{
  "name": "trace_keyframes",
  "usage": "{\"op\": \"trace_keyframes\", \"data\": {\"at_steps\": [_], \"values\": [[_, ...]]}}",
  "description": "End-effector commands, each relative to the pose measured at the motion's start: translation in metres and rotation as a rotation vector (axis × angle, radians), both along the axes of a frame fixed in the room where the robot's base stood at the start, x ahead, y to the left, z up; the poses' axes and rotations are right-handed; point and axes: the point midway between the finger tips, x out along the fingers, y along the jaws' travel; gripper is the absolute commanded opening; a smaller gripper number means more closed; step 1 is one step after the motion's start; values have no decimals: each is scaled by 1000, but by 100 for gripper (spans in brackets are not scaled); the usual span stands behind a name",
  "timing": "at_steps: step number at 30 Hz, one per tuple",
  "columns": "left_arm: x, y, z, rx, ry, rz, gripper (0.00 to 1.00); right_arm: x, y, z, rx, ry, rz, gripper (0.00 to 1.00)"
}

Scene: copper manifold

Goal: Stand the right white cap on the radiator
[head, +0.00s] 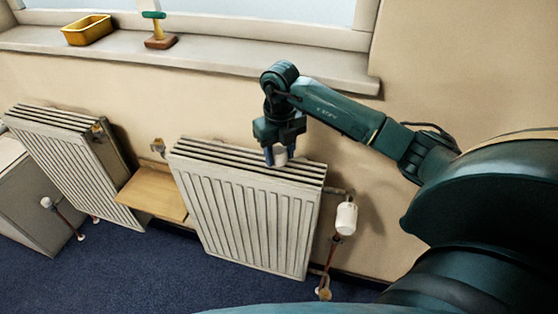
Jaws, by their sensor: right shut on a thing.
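My right gripper (280,143) reaches in from the right and points down over the top of the white radiator (247,215). It is shut on a white cap (279,156), whose lower part shows between the fingers. The cap is at the radiator's slotted top, right of its middle; I cannot tell whether it touches. Another white cap-like valve head (346,218) sits on the pipe at the radiator's right side. My left gripper is not in view.
A second radiator (72,165) stands at the left, with a wooden shelf (154,193) between the two. The window sill (220,60) above holds a yellow tray (88,29) and a green-topped tool (158,32). The blue floor (130,270) in front is clear.

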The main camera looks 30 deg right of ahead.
Motion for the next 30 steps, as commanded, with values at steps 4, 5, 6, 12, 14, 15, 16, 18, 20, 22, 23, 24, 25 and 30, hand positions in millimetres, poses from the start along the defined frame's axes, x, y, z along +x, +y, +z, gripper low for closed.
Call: {"op": "trace_keyframes", "data": {"at_steps": [4, 5, 6, 12, 14, 15, 16, 18, 20, 22, 23, 24, 25, 30], "values": [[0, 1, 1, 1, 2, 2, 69, -1, 0, -15, 0, 3, 1, 20], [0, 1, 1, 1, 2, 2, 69, -1, 0, -19, 0, 4, 2, 20], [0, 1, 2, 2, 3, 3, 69, -1, 0, -25, 0, 3, 1, 20], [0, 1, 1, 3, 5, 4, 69, 0, 0, -38, 0, -2, 2, 20], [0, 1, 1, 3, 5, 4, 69, 0, 0, -38, 0, -2, 2, 20], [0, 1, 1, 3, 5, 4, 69, 0, 0, -37, 0, -2, 2, 20], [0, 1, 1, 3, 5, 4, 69, 0, 0, -38, 0, -1, 2, 20], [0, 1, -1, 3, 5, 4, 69, 0, 0, -40, 0, -1, 2, 20], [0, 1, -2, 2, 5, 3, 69, 0, 0, -42, -1, -1, 2, 20], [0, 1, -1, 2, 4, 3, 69, 0, 0, -40, 0, -1, 2, 47], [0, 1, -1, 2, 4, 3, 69, 0, 0, -40, 0, -1, 2, 49], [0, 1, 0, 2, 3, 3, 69, 0, 0, -40, 0, 0, 2, 52], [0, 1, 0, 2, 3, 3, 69, 0, 0, -40, 0, 0, 2, 55], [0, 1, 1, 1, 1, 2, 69, 0, 0, -40, 0, -1, 2, 64]]}}
